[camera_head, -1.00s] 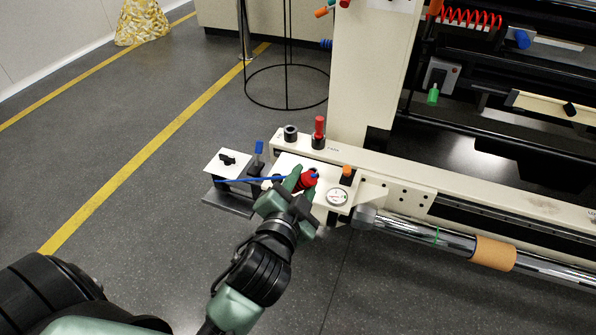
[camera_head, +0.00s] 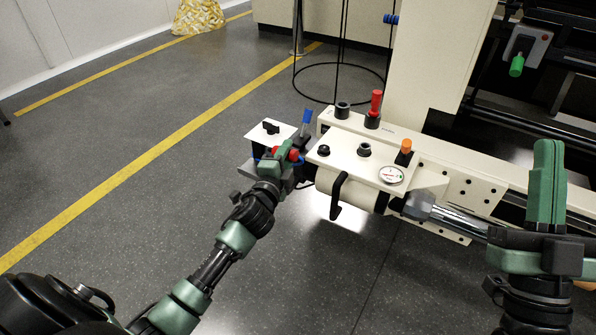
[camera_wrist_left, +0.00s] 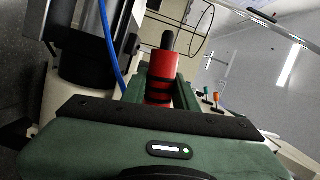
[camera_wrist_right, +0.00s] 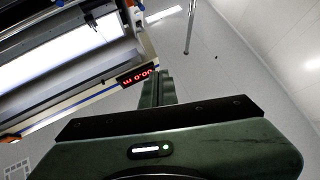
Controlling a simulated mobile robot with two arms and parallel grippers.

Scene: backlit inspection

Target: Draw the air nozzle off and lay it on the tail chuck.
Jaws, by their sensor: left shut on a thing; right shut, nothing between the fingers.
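The air nozzle (camera_head: 294,155) is red, with black rings and a black end in the left wrist view (camera_wrist_left: 161,66). My left gripper (camera_head: 284,158) is shut on it, left of the cream panel and clear of the black socket (camera_head: 365,149) on that panel. A blue hose (camera_wrist_left: 109,45) runs beside the fingers in the left wrist view. A grey block (camera_head: 417,205), seemingly the tail chuck, sits at the near end of the shiny bar. My right gripper (camera_head: 549,147) is shut and empty, pointing up at the right, in front of the machine.
The cream panel (camera_head: 340,158) carries a gauge (camera_head: 391,175), an orange-topped knob (camera_head: 404,147) and a black handle (camera_head: 338,195). A red-topped post (camera_head: 375,105) stands behind. A blue-handled item (camera_head: 306,122) stands close behind my left gripper. The floor in front is clear.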

